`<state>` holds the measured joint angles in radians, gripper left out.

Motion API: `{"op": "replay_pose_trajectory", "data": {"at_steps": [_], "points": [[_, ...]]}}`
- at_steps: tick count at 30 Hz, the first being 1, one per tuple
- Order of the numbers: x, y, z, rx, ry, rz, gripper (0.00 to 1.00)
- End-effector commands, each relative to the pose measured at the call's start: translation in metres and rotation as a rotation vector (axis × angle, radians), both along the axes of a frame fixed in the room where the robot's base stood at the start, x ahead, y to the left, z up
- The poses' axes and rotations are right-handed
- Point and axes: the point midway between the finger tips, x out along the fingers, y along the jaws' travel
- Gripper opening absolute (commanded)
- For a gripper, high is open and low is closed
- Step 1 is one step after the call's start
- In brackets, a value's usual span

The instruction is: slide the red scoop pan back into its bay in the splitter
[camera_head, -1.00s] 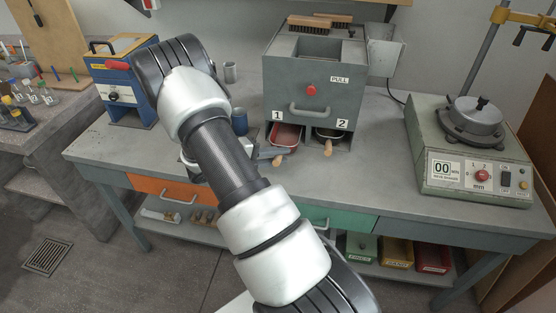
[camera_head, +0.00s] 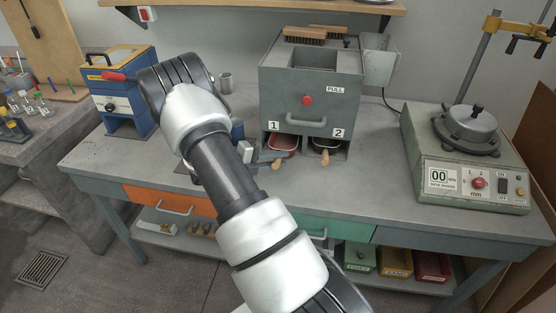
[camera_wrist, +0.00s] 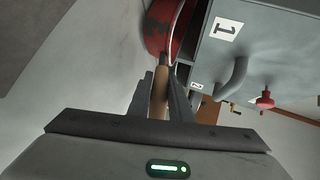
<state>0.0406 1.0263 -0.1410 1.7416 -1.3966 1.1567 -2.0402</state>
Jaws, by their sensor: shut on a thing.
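The grey splitter (camera_head: 312,95) stands at the back of the bench, with two bays low in its front marked 1 and 2. The red scoop pan (camera_head: 283,145) is at bay 1, its front part showing at the opening; how deep its rear reaches is hidden. In the wrist view the red pan (camera_wrist: 161,28) lies just ahead, beside the splitter's face (camera_wrist: 255,50). My gripper (camera_wrist: 159,76) is shut on the pan's wooden handle (camera_wrist: 160,92).
A second wooden-handled pan (camera_head: 324,155) sits in bay 2, close to the right. A blue machine (camera_head: 120,90) stands at the left and a green sieve shaker (camera_head: 465,160) at the right. The bench front (camera_head: 400,215) is clear.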

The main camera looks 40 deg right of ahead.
Motion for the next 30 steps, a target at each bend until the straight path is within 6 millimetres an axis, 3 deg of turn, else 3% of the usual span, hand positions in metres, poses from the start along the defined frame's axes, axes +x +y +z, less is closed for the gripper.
{"op": "replay_pose_trajectory", "data": {"at_steps": [1,2,6,14,19,30], "points": [[0.0,0.0,0.001,-0.002,-0.001,0.0,0.0],[0.0,0.0,0.001,-0.002,-0.001,0.0,0.2],[0.0,0.0,0.001,-0.001,-0.001,0.0,0.4],[0.0,0.001,0.0,0.001,0.001,0.0,0.4],[0.002,0.012,0.004,0.0,0.0,0.004,0.4],[0.012,0.092,0.032,0.0,-0.002,0.006,0.4]]}}
